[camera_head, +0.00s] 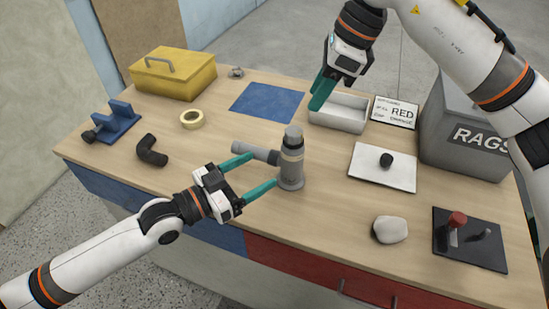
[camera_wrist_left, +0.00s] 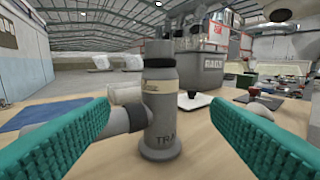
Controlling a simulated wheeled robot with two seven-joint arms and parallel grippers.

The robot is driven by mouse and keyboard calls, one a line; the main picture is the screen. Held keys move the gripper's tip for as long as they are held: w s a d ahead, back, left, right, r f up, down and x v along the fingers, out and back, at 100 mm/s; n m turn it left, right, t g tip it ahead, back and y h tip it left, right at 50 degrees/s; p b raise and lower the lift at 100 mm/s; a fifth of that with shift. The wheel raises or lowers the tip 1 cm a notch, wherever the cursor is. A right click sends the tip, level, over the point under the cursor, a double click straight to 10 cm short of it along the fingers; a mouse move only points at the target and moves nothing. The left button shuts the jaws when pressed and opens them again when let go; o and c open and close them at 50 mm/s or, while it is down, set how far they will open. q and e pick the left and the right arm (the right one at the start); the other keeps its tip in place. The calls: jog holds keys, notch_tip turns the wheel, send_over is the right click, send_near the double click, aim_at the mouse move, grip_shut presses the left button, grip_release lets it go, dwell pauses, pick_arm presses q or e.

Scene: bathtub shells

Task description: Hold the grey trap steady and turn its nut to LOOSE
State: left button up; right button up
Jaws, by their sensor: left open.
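The grey trap (camera_head: 290,172) stands upright on the bench, with a side pipe pointing left and a dark cap on top. It also shows in the left wrist view (camera_wrist_left: 160,130), with part of a "TRA" label. A collar with a pale band (camera_wrist_left: 158,88) circles its upper part; its small print is unreadable. My left gripper (camera_head: 262,170) is open, its teal fingers pointing at the trap. The trap shows between the fingers in the wrist view, with gaps on both sides. My right gripper (camera_head: 318,95) hangs by the white tray, away from the trap; its finger gap is unclear.
White tray (camera_head: 340,126), RED sign (camera_head: 396,112), white board (camera_head: 372,175) with black knob, and RAGS bin (camera_head: 465,135) stand right. A pale lump (camera_head: 390,229) and dark plate (camera_head: 490,250) lie nearer. Black elbow (camera_head: 151,151), tape (camera_head: 192,119) and yellow toolbox (camera_head: 172,75) are left.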

aim_at(283, 157)
pick_arm(q)
jog(key=x, duration=1)
jog(key=shift+w, duration=0.1)
